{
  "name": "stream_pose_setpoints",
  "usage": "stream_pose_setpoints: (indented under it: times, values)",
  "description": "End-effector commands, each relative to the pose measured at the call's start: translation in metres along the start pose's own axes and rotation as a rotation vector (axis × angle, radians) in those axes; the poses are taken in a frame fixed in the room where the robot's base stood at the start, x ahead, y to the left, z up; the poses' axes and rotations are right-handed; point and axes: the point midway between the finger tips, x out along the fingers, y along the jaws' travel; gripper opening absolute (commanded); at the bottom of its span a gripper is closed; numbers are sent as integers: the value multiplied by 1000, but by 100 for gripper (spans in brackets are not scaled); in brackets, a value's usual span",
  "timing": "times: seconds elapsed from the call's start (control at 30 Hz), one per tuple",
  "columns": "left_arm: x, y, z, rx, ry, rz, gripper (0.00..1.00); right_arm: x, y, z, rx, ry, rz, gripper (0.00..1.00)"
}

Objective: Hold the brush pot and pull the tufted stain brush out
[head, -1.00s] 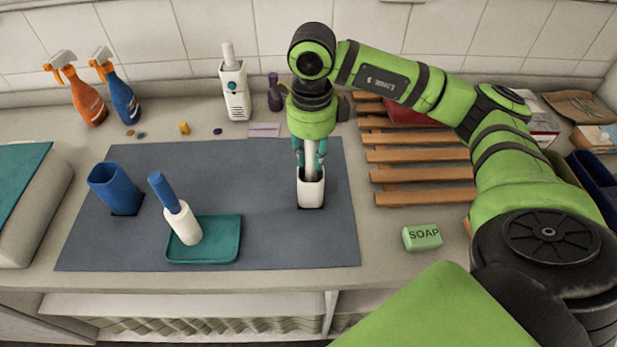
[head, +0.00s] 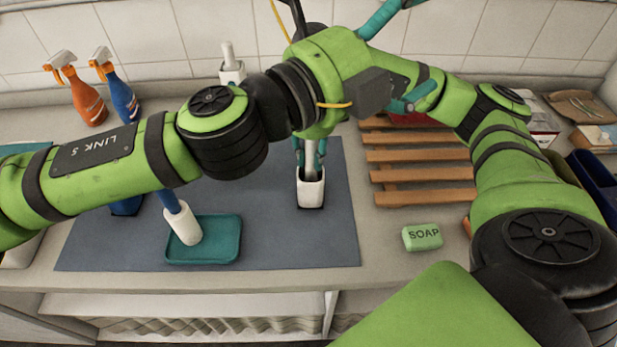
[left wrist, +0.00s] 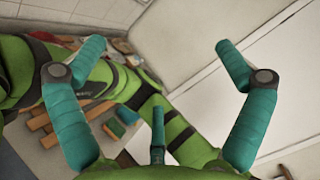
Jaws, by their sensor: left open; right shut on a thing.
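The white brush pot (head: 311,193) stands upright on the grey mat in the head view, with a pale handle, seemingly the tufted stain brush's (head: 310,157), rising from it. My right gripper (head: 310,165) comes down from above, its teal fingers on either side of this handle just at the pot's rim, shut on it. The tufts are hidden inside the pot. My left gripper (head: 410,55) is above and to the right of the pot, open and empty. Its spread teal fingers also show in the left wrist view (left wrist: 157,45).
A teal tray (head: 228,243) holds a white piece with a blue handle (head: 170,200). My left arm partly hides the blue cup (head: 126,207). Soap (head: 422,238) and a wooden rack (head: 420,157) lie right. Spray bottles (head: 88,102) stand behind. The front right mat is clear.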

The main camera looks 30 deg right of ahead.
Motion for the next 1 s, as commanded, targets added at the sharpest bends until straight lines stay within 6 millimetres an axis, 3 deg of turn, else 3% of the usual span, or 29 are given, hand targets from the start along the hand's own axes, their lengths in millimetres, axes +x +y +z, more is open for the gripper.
stream_pose_setpoints:
  times: [0.03, 0.1, 0.37, 0.67, 1.0]
  values:
    - [1, 16, -24, 26, 48, 43, 100, 0, 0, 0, 1, 2, -1, 0]
    - [-1, 42, -49, 48, 99, 105, 100, 0, 0, 0, 1, 2, 0, 0]
    - [-31, 140, -100, -5, 128, 362, 100, 0, 0, 0, 1, 2, 0, 0]
    - [-40, 190, -67, 408, -109, 436, 100, 0, 0, 0, 0, 1, 0, 0]
    - [-99, 262, -54, 848, -276, 850, 100, 0, 0, 0, 0, 0, 0, 0]
